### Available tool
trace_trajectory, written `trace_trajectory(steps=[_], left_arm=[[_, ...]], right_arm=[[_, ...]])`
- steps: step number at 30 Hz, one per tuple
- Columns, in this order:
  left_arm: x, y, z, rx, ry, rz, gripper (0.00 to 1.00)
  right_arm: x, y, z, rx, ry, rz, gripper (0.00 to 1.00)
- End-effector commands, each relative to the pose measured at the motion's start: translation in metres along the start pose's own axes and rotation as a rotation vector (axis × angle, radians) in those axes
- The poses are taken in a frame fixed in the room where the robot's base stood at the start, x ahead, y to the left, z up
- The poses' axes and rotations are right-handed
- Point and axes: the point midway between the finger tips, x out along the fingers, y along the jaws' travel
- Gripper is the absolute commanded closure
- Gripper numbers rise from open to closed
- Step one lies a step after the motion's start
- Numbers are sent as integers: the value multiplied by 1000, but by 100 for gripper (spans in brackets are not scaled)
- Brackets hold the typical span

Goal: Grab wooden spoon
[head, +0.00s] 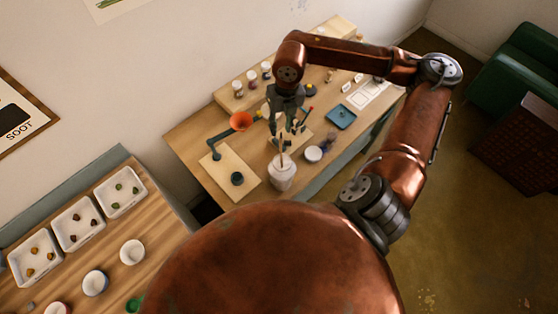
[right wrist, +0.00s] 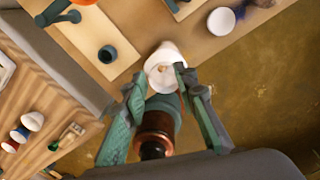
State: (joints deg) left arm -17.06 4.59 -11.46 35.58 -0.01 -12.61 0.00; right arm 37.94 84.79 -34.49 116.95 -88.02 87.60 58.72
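The wooden spoon (head: 281,153) stands upright in a white jar (head: 283,178) near the front edge of the far table in the head view. In the right wrist view the jar (right wrist: 165,59) lies ahead of my fingers, with a small brown end of the spoon (right wrist: 162,69) in its mouth. My right gripper (head: 282,124) points down above the jar. Its two fingers (right wrist: 161,82) are spread apart with nothing visibly gripped. Whether a finger touches the spoon I cannot tell. My left gripper is in neither view.
A nearer table at left holds white trays (head: 78,224) and bowls.

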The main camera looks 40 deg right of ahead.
Motion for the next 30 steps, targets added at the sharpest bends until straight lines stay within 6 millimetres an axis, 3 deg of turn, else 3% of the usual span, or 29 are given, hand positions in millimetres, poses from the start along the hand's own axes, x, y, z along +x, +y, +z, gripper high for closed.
trace_trajectory(steps=[18, 27, 30], left_arm=[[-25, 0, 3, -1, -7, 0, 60], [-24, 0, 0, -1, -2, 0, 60], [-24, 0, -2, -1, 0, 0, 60]], right_arm=[[70, 0, -8, -3, 3, -6, 73], [76, -1, -8, -2, 1, -7, 73], [76, -1, -8, -2, 1, -7, 80]])
